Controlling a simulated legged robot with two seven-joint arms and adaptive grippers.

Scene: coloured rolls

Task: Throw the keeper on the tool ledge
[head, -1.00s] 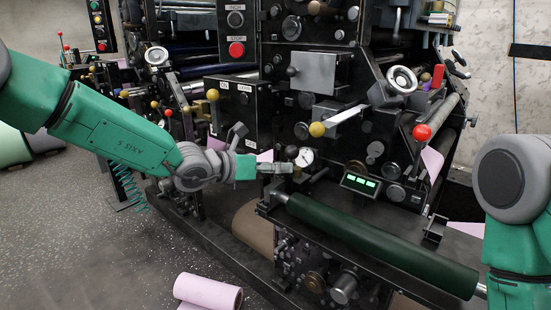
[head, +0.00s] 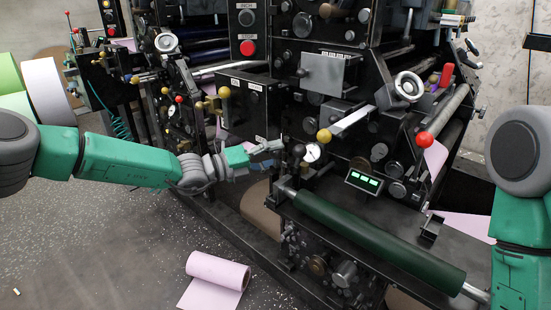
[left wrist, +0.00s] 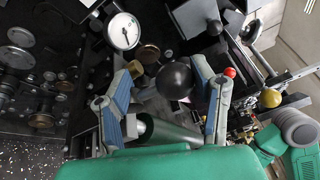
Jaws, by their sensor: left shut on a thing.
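The keeper appears to be a short lever with a black ball knob (head: 299,150), beside the dial gauge at the left end of the tool ledge (head: 462,245). In the left wrist view the black ball (left wrist: 175,80) sits between the fingertips of my left gripper (left wrist: 166,75). In the head view my left gripper (head: 278,148) reaches in from the left, at the knob's height. It is shut on the knob, though finger contact is hard to make out. The lever's stem is hidden behind the ball. My right gripper is out of view.
A dark green roller (head: 375,238) lies along the ledge front. A white dial gauge (head: 312,152) is close right of the knob, with a yellow ball knob (head: 324,136) above it. A lilac roll (head: 218,272) lies on the floor. The floor at lower left is mostly clear.

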